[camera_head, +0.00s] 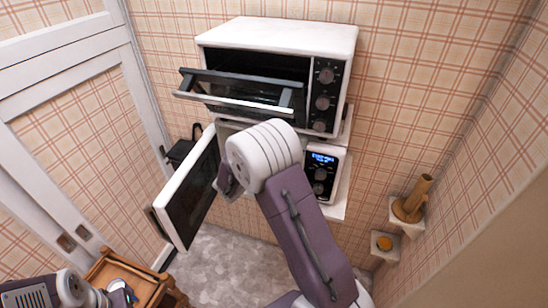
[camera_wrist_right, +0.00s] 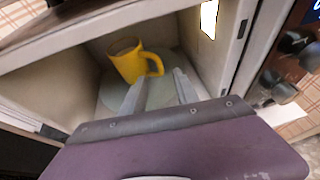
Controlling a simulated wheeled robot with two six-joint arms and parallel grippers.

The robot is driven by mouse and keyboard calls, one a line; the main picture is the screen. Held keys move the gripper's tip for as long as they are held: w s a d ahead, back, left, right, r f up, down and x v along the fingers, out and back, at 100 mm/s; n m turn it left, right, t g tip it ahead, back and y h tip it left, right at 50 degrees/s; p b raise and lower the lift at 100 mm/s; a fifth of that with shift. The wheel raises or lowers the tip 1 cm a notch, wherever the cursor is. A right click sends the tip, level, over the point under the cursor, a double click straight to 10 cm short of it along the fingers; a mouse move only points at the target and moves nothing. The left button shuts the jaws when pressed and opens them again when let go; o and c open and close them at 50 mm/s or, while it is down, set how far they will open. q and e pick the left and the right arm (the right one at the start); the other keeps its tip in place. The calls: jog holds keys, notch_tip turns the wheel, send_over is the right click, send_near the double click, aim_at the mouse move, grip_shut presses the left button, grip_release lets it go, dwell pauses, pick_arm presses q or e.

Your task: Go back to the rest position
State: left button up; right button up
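My right arm reaches forward in the head view, its white ribbed joint in front of the open microwave (camera_head: 324,172). The right gripper (camera_wrist_right: 160,83) shows in the right wrist view with its two fingers spread and nothing between them. It is inside the microwave cavity. A yellow mug (camera_wrist_right: 124,62) stands on the round turntable (camera_wrist_right: 113,90), just beyond and left of the fingers, with its handle toward them. In the head view the right fingers and the mug are hidden. Part of my left arm shows at the bottom left; its fingers cannot be seen.
The microwave door (camera_head: 191,188) stands open on the left, close to my right arm. Above, a toaster oven (camera_head: 285,36) has its door (camera_head: 235,95) folded down. Small wall shelves (camera_head: 386,246) are at right. A wooden stool (camera_head: 140,276) stands at lower left.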

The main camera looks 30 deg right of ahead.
jog(key=shift+w+d, duration=0.1)
dwell(0.3)
jog(key=s+a+f+m+g+y+b, duration=0.1)
jog(key=s+a+f+m+g+y, duration=0.2)
jog(key=s+m, duration=0.45)
jog(key=s+a+f+m+g+y+b, duration=0.15)
jog(key=s+f+m+g, duration=0.3)
jog(key=s, duration=0.55)
jog(key=s+a+f+m+y, duration=0.1)
jog(key=s+a+m+y, duration=0.2)
jog(key=a+m, duration=0.2)
jog(key=s+a+f+m+t+y, duration=0.1)
jog(key=s+a+m+y, duration=0.2)
jog(key=a+m, duration=0.3)
jog(key=shift+s+a+m+y, duration=0.15)
jog(key=shift+a+m+y, duration=0.25)
jog(key=shift+m, duration=0.7)
jog(key=shift+d+f, duration=0.1)
jog(key=shift+d, duration=0.05)
